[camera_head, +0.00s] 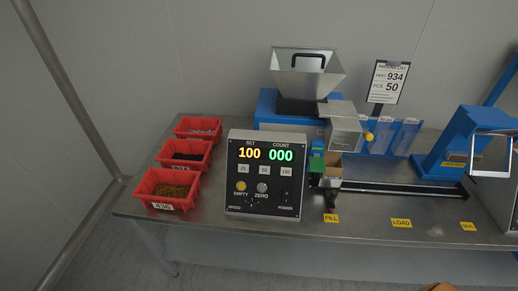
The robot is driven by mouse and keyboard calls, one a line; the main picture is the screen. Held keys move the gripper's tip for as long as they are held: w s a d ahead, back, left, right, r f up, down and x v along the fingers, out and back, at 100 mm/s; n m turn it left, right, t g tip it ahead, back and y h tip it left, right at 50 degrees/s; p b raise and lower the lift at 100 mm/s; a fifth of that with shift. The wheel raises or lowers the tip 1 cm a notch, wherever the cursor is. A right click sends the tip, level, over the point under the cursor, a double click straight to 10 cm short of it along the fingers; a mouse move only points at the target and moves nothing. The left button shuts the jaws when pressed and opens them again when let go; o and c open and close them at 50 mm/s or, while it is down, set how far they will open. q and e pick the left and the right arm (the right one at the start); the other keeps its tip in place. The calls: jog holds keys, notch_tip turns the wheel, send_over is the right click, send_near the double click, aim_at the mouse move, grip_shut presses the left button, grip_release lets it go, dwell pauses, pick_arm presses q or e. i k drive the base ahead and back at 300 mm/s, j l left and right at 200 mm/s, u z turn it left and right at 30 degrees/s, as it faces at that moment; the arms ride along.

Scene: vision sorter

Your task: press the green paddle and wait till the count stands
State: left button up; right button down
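The green paddle (317,165) sits just right of the control box (265,205), below the metal chute (342,128). The control box display reads SET 100 in yellow and COUNT 000 in green (281,155). Under the display are buttons marked 25, 50 and 100, and below them a yellow EMPTY button (241,186) and a grey ZERO button (262,188). A small open carton (332,178) stands beside the paddle at the FILL label. Neither of my grippers shows in the head view, and nothing is seen touching the paddle.
Three red bins (167,188) of small parts stand at the left. A metal hopper (306,74) sits on a blue base behind. A packing list (388,82) reads 934 and 50. A dark rail (405,188) runs right to a blue frame (458,145).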

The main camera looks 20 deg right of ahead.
aim_at(316, 163)
jog(key=z, duration=1.35)
